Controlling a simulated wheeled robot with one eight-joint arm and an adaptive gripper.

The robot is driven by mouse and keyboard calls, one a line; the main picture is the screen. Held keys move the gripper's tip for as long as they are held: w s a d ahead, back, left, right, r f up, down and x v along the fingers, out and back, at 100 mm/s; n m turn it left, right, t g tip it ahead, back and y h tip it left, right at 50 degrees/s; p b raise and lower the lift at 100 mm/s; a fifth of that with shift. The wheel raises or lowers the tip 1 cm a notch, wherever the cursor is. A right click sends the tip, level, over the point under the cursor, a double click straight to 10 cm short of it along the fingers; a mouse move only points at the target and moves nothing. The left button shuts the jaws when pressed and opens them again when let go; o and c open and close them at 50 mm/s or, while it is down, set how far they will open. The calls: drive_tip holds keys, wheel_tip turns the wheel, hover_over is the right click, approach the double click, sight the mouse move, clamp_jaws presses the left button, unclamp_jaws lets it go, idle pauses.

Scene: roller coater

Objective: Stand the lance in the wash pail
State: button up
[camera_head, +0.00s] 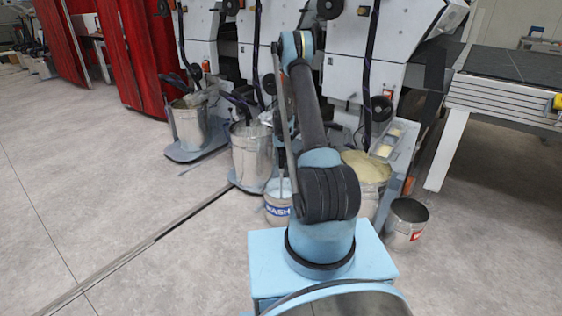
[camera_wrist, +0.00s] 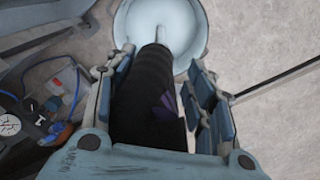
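The wash pail (camera_head: 278,208) stands on the floor left of my arm, with a blue WASH label; my arm hides its right side. In the wrist view its round pale opening (camera_wrist: 188,18) is at the top. The lance (camera_wrist: 142,105) runs up the middle of the wrist view, with a thick black body and a thin light end (camera_wrist: 162,34) over or inside the pail; the depth is unclear. A thin light rod (camera_head: 281,180) at the pail in the head view looks like this end. My gripper (camera_wrist: 158,72) has its fingers on both sides of the black body and appears closed on it.
Metal buckets (camera_head: 252,155) stand left of the pail, and another bucket (camera_head: 405,222) is on the right. A bucket of yellowish contents (camera_head: 367,166) is behind my arm. White machines (camera_head: 355,65) rise behind. The floor at the front left is open.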

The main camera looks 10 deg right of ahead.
wheel_tip(320, 180, up, 12)
drive_tip(key=shift+w+f, duration=0.1)
idle(0.7)
